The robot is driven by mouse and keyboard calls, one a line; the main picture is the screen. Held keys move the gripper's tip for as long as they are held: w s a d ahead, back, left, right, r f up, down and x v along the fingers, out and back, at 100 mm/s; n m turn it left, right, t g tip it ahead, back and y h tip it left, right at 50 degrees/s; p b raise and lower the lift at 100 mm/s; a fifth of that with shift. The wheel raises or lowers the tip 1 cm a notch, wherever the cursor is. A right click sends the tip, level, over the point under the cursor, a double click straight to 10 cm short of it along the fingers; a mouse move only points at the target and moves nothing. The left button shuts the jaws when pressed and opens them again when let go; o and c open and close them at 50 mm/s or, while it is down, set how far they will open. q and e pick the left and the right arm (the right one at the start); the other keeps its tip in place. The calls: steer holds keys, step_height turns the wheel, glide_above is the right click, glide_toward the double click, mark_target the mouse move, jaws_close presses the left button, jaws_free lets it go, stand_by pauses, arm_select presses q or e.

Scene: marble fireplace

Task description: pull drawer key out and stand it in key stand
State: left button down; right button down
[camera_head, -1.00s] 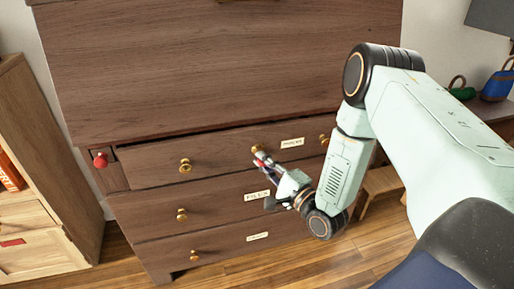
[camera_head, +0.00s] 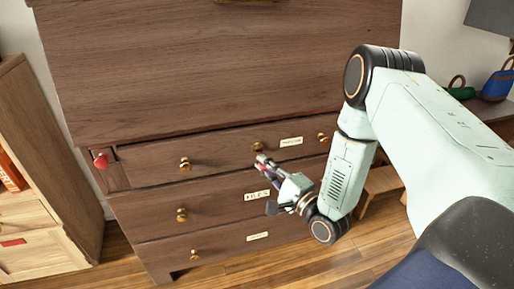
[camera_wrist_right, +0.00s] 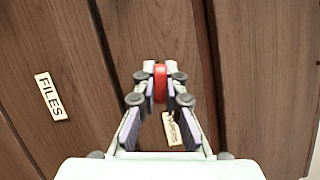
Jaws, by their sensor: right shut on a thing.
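My right gripper (camera_head: 265,164) is shut on a small red piece, which I take to be the head of the drawer key (camera_wrist_right: 160,82); it shows between the fingertips in the wrist view. In the head view the fingertips are just below and in front of the middle brass fitting (camera_head: 257,147) on the top drawer (camera_head: 220,151), with a small gap visible. The key's shaft cannot be made out. I cannot make out a key stand in either view. My left gripper is not in view.
A red knob (camera_head: 101,160) is at the cabinet's left. Lower drawers have brass knobs (camera_head: 182,215) and a FILES label (camera_head: 257,196), also in the wrist view (camera_wrist_right: 50,97). A wooden shelf (camera_head: 35,180) stands left; a stool (camera_head: 382,183) and side table (camera_head: 495,118) are right.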

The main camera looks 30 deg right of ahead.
steer(key=shift+s, duration=0.1)
stand_by(0.3)
steer(key=s+a+p, duration=0.1)
steer(key=s, duration=0.5)
steer(key=shift+s+a, duration=0.3)
steer(key=shift+s, duration=0.1)
stand_by(0.5)
steer(key=shift+r, duration=0.1)
steer(key=s+a+r+n+g+y+p, duration=0.2)
steer(key=a+r+y+p, duration=0.4)
steer(key=a+r, duration=0.5)
step_height(320, 180, up, 2)
steer(key=shift+s+a+n+y+p, duration=0.35)
steer(key=shift+s+n+p, duration=0.4)
steer(key=shift+n, duration=0.25)
stand_by(0.7)
